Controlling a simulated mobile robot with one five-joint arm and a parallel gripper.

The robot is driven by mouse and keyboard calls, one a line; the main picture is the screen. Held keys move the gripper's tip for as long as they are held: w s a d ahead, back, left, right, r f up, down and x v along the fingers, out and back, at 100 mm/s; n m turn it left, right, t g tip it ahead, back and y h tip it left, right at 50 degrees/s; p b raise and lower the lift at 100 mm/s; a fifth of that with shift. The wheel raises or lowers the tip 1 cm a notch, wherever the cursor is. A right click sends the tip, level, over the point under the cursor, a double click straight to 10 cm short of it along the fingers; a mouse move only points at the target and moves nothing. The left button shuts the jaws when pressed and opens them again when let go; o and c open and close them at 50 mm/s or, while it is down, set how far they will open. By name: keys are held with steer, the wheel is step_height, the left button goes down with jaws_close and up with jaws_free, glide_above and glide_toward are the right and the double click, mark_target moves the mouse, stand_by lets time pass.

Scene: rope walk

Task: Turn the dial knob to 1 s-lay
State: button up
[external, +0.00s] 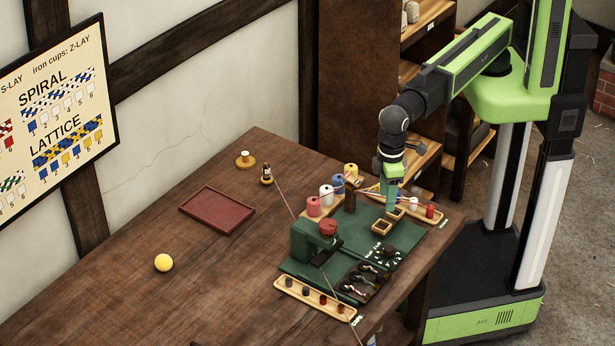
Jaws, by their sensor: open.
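A small dark dial knob (387,251) appears to sit on the green board (408,236), with tiny white marks and lettering around it. The lettering and the knob's pointing direction are too small to read. My gripper (391,207) points down, open, above the far part of the board, behind the knob and apart from it. Small wooden square frames (381,227) lie between my gripper and the knob.
A green machine with a red top (328,227) stands left of the dial. Coloured spools (326,194) line the back. A wooden tray (315,298) of small cups lies in front. A red tray (217,210) and yellow ball (164,262) lie left, with bare table around.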

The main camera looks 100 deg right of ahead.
mark_target(389, 248)
steer(key=f+b, duration=0.5)
steer(key=b, duration=0.1)
steer(key=s+a+f+b, duration=0.1)
steer(key=f+b, duration=1)
steer(key=f, duration=0.1)
steer(key=shift+s+a+f+b, duration=0.1)
steer(key=shift+s+a+b, duration=0.05)
steer(key=shift+a+b, duration=0.25)
jaws_close()
